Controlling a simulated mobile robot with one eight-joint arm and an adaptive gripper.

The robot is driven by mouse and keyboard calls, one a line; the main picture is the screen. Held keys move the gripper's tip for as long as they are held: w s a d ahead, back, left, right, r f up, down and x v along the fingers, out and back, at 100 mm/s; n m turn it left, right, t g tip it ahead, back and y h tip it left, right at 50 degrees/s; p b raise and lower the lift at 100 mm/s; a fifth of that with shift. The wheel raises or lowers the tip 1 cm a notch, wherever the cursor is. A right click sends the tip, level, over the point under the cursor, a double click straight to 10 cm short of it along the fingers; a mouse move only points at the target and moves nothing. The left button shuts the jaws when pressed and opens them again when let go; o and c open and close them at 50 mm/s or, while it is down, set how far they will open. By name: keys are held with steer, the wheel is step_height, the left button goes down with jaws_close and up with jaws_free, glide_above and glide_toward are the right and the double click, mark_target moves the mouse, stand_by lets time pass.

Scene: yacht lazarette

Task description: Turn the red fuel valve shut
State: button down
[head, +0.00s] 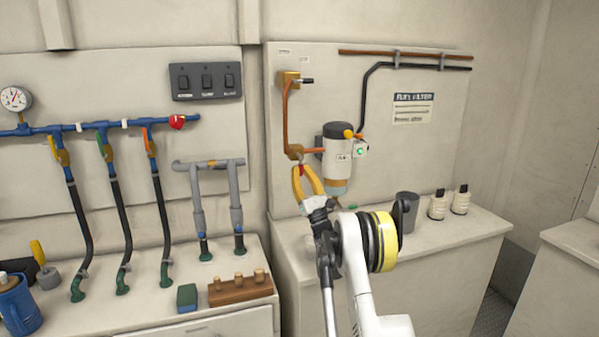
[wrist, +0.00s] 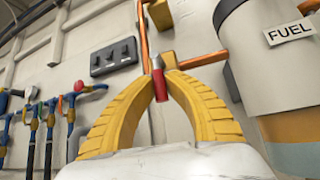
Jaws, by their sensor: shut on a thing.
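The red fuel valve has a brass body (head: 294,152) on the copper pipe, left of the fuel filter. Its short red handle (wrist: 160,88) hangs down between my fingertips in the wrist view. My gripper (head: 300,170), with yellow ribbed fingers, reaches up to the valve from below. In the wrist view my gripper (wrist: 159,75) is shut on the red handle, one finger on each side. In the head view the fingers hide most of the handle.
The fuel filter (head: 337,150) is close on the right, with a yellow knob (head: 348,133). On the left, a blue manifold (head: 90,127) carries several levers and a separate red knob (head: 177,122). A dark cup (head: 407,205) and white bottles (head: 460,203) stand on the right counter.

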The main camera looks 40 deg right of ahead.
steer(key=c, duration=1.4)
jaws_free()
steer(key=v, duration=1.2)
steer(key=shift+w+y, duration=0.1)
steer(key=shift+y, duration=0.2)
